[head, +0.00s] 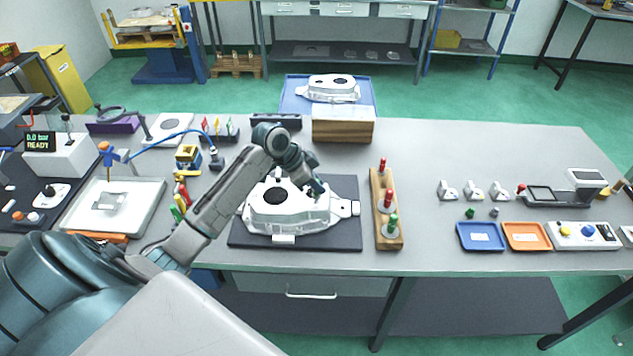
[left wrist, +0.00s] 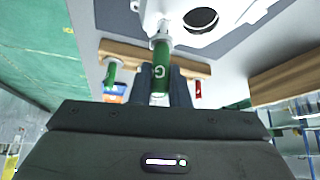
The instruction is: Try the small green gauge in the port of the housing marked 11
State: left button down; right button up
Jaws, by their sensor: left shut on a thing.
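A white cast housing (head: 270,217) with a dark round opening lies on a dark mat on the bench. No number is legible on it. My left gripper (head: 317,187) is over its right part. In the left wrist view, the gripper is shut on a green gauge (left wrist: 160,72) marked G. The gauge's pale end meets or overlaps a boss at the edge of the housing (left wrist: 178,12); I cannot tell whether it is inside the port. The gauge is not made out in the head view. My right gripper is not in view.
A wooden rack (head: 379,233) right of the mat holds red-handled gauges and another green-handled gauge (head: 393,222). A second housing (head: 331,87) sits on a blue tray behind a wooden block (head: 343,130). Blue and orange trays lie further right. Bench between rack and trays is clear.

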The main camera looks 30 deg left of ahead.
aim_at(316, 194)
pick_arm(q)
jog(key=shift+f, duration=0.65)
jog(key=shift+f+b, duration=0.75)
jog(key=shift+f, duration=0.3)
dwell(0.6)
jog(key=shift+r, duration=0.2)
dwell(0.9)
jog(key=shift+r+p, duration=3.65)
jog(key=shift+r, duration=0.2)
